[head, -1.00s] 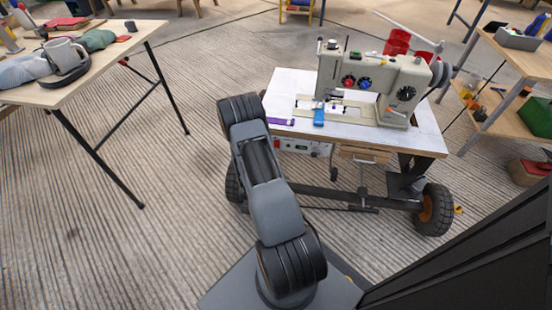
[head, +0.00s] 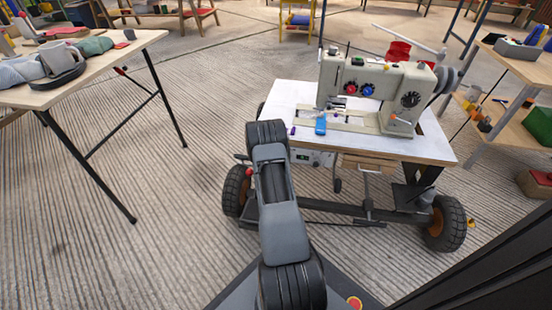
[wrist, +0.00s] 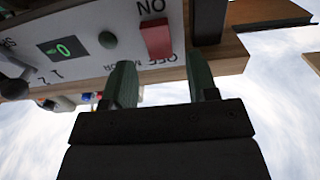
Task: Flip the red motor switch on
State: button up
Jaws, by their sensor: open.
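The red motor switch (wrist: 157,40) is a red rocker on a white control panel (wrist: 85,62), and in the wrist view the panel appears upside down. The labels ON and OFF MOTOR stand beside it. My gripper (wrist: 161,83) is open, with its two green fingers apart. In the picture the switch lies between the lines of the fingers, just past the tips. I see no clear contact. In the head view the panel (head: 322,159) sits under the front edge of the sewing table (head: 430,148), and my arm hides part of it and my gripper.
A wooden piece (wrist: 230,58) borders the switch side. The sewing machine (head: 375,90) stands on the wheeled table. Another table (head: 125,55) is at left, with clear floor between.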

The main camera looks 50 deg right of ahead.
jog(key=shift+x, duration=1.1)
jog(key=c, duration=0.9)
jog(key=shift+s+a+f+t+h, duration=0.1)
jog(key=shift+f+t+h, duration=0.1)
jog(key=shift+t+h, duration=0.4)
jog(key=shift+a+f+t+h, duration=0.1)
jog(key=shift+f+t+h, duration=0.15)
jog(key=shift+h, duration=0.65)
jog(key=o, duration=0.9)
